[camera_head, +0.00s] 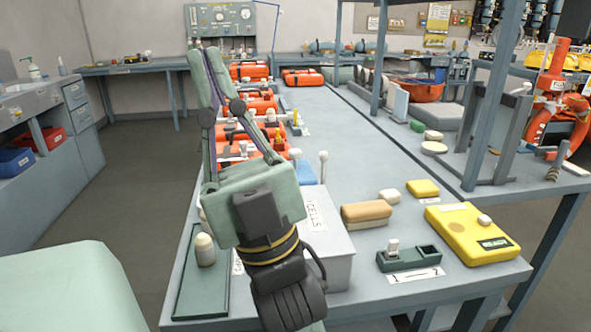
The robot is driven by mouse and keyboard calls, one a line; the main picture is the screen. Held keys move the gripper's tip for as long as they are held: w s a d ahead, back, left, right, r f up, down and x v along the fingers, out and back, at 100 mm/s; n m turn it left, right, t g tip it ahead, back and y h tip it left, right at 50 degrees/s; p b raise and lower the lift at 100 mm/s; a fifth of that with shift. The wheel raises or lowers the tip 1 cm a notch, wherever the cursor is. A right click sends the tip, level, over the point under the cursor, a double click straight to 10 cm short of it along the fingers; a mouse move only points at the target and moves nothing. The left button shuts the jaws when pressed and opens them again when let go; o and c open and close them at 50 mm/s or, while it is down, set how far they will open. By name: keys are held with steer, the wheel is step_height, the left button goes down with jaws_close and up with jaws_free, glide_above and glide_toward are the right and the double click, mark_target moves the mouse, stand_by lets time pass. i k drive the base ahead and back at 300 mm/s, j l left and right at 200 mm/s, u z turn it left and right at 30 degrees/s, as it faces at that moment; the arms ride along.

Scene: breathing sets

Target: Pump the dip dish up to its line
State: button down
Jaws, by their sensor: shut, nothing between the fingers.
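My gripper (207,55) is raised in front of the workbench, its long pale green fingers pointing up and away. The fingers are shut with nothing held. They cover part of the bench and a row of orange sets. I cannot pick out the dip dish or its line for certain. A small pump-topped bottle (34,72) stands by the sink at far left, well away from my gripper. A second slim bottle (62,66) stands to its right. Whether either belongs to the dish is not clear.
The workbench (385,155) carries orange sets (255,105), a grey box labelled CELLS (338,245), a tan block (366,214), a yellow case (470,235) and a green holder (408,258). A green tray (190,285) holds a cream jar (205,250). Open floor (140,170) lies left.

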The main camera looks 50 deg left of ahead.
mark_target(294, 154)
steer(key=k+l+u, duration=0.1)
steer(key=u, duration=0.3)
steer(key=k+l+u, duration=0.1)
steer(key=u, duration=0.3)
steer(key=k+u, duration=0.1)
steer(key=u, duration=0.25)
steer(key=i+u, duration=0.15)
steer(key=i, duration=0.25)
steer(key=k, duration=0.15)
steer(key=l+u, duration=0.3)
steer(key=k+l+u, duration=0.25)
steer(key=i+l, duration=0.1)
steer(key=l, duration=0.05)
